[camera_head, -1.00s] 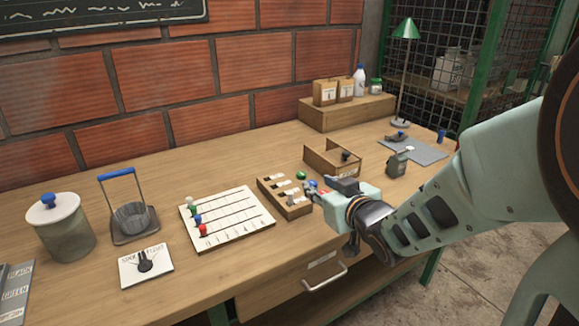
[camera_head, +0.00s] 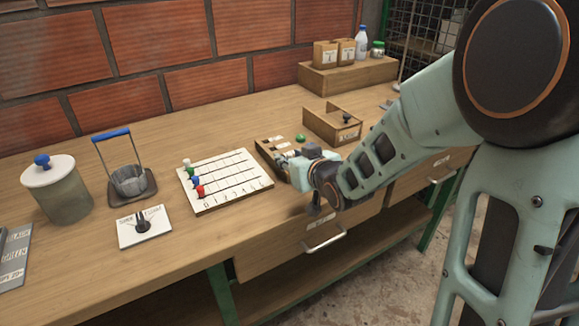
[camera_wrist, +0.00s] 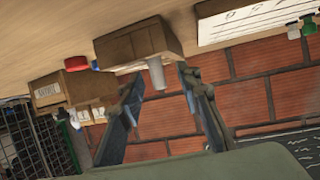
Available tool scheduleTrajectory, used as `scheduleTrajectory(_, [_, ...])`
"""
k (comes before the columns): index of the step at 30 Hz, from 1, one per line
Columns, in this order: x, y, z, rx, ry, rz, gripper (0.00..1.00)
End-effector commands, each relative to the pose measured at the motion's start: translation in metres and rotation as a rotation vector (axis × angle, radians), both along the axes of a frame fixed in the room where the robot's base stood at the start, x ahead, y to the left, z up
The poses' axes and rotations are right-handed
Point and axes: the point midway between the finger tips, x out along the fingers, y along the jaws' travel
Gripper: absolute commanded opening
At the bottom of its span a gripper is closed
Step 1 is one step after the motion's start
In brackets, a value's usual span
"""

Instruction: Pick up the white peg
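A white peg (camera_head: 187,163) stands at the far left corner of the white lined board (camera_head: 232,192), with green, blue and red pegs in a row toward the near edge. A wooden slotted rack (camera_head: 268,151) is right of the board. My gripper (camera_head: 287,164) is at this rack, right of the board and apart from the white peg. In the wrist view its fingers (camera_wrist: 160,73) are spread. A pale grey-white cylinder (camera_wrist: 156,75) on the rack's wooden block (camera_wrist: 138,42) shows between the fingertips; I cannot see contact.
A wooden bin (camera_head: 333,124) stands behind my gripper, with a green round object (camera_head: 300,138) beside it. A red round object (camera_wrist: 76,63) shows in the wrist view. The jar (camera_head: 58,190), blue-handled basket (camera_head: 128,180) and switch plate (camera_head: 143,228) are left of the board.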

Motion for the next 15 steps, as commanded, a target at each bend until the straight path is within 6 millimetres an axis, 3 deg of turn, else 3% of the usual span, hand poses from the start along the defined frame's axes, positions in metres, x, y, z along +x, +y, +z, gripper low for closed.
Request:
scheduleTrajectory(4, [0.0108,0.0041,-0.0061,0.001,0.001,-0.003,0.32])
scheduleTrajectory(11, [0.0121,0.0044,-0.0055,0.000,0.001,-0.002,0.32])
scheduleTrajectory(15, [0.0119,0.0043,-0.0056,0.000,0.001,-0.002,0.18])
